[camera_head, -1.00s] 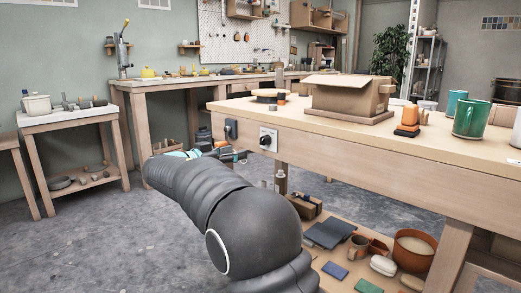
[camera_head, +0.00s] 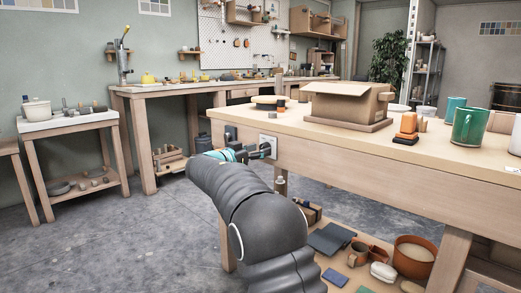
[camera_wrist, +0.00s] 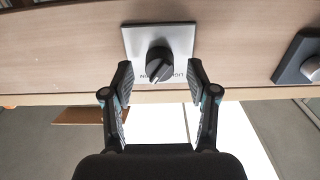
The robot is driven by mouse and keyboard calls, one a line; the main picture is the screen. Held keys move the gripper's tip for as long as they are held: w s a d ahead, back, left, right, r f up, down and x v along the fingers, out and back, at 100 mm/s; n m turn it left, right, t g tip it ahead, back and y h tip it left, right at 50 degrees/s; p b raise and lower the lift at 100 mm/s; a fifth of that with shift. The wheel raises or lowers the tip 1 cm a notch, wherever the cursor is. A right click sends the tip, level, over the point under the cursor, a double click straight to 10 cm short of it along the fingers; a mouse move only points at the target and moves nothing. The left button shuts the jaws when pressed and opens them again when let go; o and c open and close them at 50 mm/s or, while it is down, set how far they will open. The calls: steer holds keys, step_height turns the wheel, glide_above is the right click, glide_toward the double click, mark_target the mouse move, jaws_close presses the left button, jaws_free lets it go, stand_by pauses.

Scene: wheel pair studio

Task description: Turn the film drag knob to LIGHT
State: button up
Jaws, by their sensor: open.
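The film drag knob (camera_wrist: 159,64) is a dark round knob with a raised grip bar, on a square light metal plate (camera_wrist: 182,38) fixed to the wooden bench edge. My gripper (camera_wrist: 160,76) is open, with one finger on each side of the knob and a gap to both. In the head view, my gripper (camera_head: 258,153) is at the plate (camera_head: 268,139), and its fingers largely hide the knob there.
A dark box-shaped fitting (camera_wrist: 302,58) is on the same bench edge beside the plate; it also shows in the head view (camera_head: 230,132). A lower shelf holds bowls and tiles.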

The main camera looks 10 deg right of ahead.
steer(key=shift+w+d, duration=0.35)
steer(key=shift+d, duration=0.1)
